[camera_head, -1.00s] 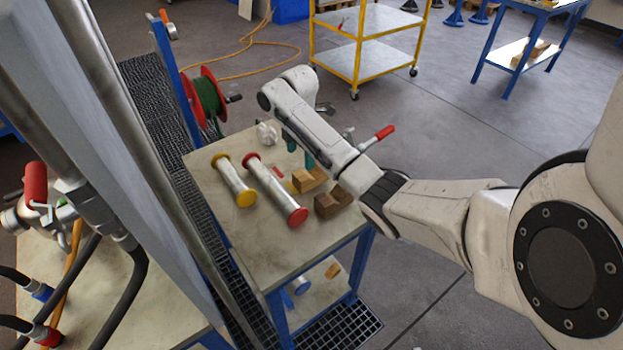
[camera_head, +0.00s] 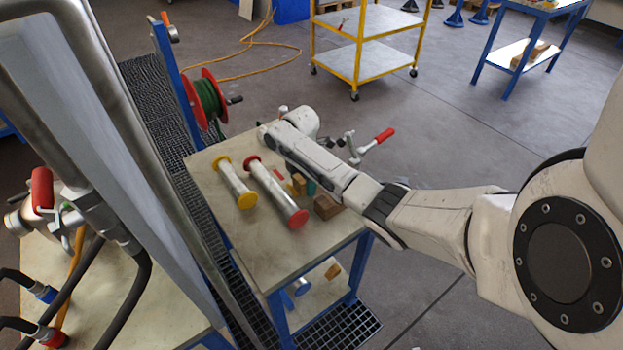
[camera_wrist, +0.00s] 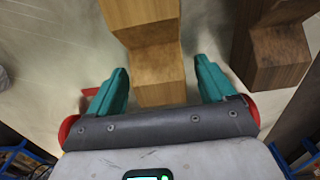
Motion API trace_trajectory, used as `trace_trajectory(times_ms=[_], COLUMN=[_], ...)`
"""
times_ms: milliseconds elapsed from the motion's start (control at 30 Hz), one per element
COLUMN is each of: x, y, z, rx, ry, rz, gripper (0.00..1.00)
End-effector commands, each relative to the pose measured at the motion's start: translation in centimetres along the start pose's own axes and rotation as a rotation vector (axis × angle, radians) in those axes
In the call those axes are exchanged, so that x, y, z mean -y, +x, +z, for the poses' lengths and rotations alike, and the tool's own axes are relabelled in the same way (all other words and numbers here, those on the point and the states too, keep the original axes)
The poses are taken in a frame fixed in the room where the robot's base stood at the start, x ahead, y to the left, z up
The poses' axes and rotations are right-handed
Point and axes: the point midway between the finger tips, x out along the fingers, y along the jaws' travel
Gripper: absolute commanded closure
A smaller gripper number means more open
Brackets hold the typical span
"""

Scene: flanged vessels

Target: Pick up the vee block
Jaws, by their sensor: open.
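A light wooden vee block (camera_wrist: 155,65) with an angled notch lies between the teal fingers of my gripper (camera_wrist: 162,78) in the wrist view. The open fingers stand on either side of its near end, with a visible gap on each side. In the head view this block (camera_head: 299,184) is partly hidden by my arm, and a bit of a teal finger (camera_head: 312,188) shows beside it. A darker notched wooden block (camera_wrist: 277,55) lies to the right, apart from the fingers; it also shows in the head view (camera_head: 326,207).
A yellow-ended spool piece (camera_head: 236,184) and a red-ended one (camera_head: 275,190) lie left of the blocks on the worktable (camera_head: 262,248). A red-handled valve (camera_head: 370,143) is behind my arm. The table's front left is clear.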

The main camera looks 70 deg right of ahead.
Motion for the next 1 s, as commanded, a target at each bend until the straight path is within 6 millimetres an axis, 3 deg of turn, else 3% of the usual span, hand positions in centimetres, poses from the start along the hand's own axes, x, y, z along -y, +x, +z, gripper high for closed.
trace_trajectory(times_ms=[67, 667, 1000], x=[-0.01, -0.02, -0.11], y=[-0.03, -0.07, -0.94], z=[-0.01, -0.01, -0.04], rx=[0.0, 0.0, 0.0], ry=[0.0, 0.0, -0.001], rz=[0.0, 0.0, 0.003], gripper=[0.19, 0.76, 0.77])
